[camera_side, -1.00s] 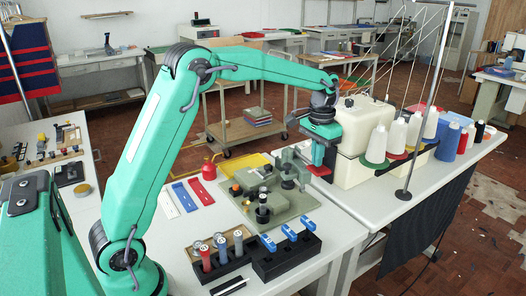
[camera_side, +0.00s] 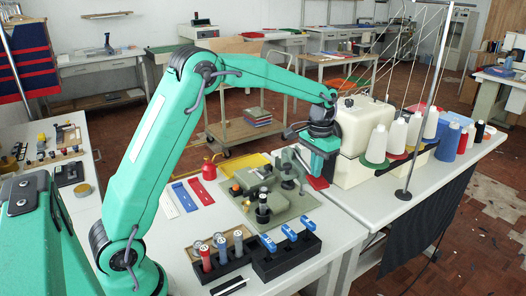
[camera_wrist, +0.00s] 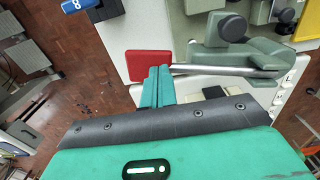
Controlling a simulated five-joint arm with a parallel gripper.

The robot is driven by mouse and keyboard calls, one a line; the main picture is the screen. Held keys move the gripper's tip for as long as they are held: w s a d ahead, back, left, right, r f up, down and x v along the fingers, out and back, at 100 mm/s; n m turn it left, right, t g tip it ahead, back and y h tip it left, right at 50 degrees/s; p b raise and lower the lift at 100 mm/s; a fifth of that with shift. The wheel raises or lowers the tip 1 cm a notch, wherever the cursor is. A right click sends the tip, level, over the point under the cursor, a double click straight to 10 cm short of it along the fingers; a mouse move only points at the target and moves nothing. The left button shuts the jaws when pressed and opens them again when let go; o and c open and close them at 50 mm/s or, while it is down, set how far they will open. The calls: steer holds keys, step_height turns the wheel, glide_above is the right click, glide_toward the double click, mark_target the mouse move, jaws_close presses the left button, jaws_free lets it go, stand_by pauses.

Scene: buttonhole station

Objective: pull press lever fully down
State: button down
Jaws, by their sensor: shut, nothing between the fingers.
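The press (camera_side: 258,180) is a grey-green machine on a plate on the white table. In the wrist view its metal lever bar (camera_wrist: 225,70) runs left from the press body (camera_wrist: 240,53) to my fingers. A flat red pad (camera_wrist: 148,64) shows at the lever's outer end; in the side view the red pad (camera_side: 318,183) sits just below my fingertips. My gripper (camera_side: 313,174) is shut and empty, pointing down. In the wrist view its green fingertips (camera_wrist: 158,70) overlap the end of the bar beside the red pad. I cannot tell the exact contact.
A cream machine block (camera_side: 365,135) and several thread cones (camera_side: 397,136) stand close to the right. A black rack with blue-topped items (camera_side: 285,258) lies in front of the press. Red and blue strips (camera_side: 201,192) lie left of it.

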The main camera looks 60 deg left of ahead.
steer(key=shift+f, duration=0.4)
step_height(320, 180, up, 13)
stand_by(1.4)
steer(key=shift+s+r, duration=0.1)
steer(key=shift+r, duration=0.05)
steer(key=s+d+r+t, duration=0.1)
steer(key=s+r, duration=0.1)
steer(key=s, duration=0.5)
steer(key=s+d+r+t, duration=0.2)
steer(key=s, duration=0.6)
steer(key=s+f+t, duration=0.1)
steer(key=s+f, duration=0.2)
steer(key=s, duration=0.4)
steer(key=s+f+t, duration=0.1)
steer(key=s+f, duration=0.3)
steer(key=s, duration=0.3)
steer(key=shift+d+f+t, duration=0.3)
steer(key=shift+d, duration=0.15)
stand_by(0.4)
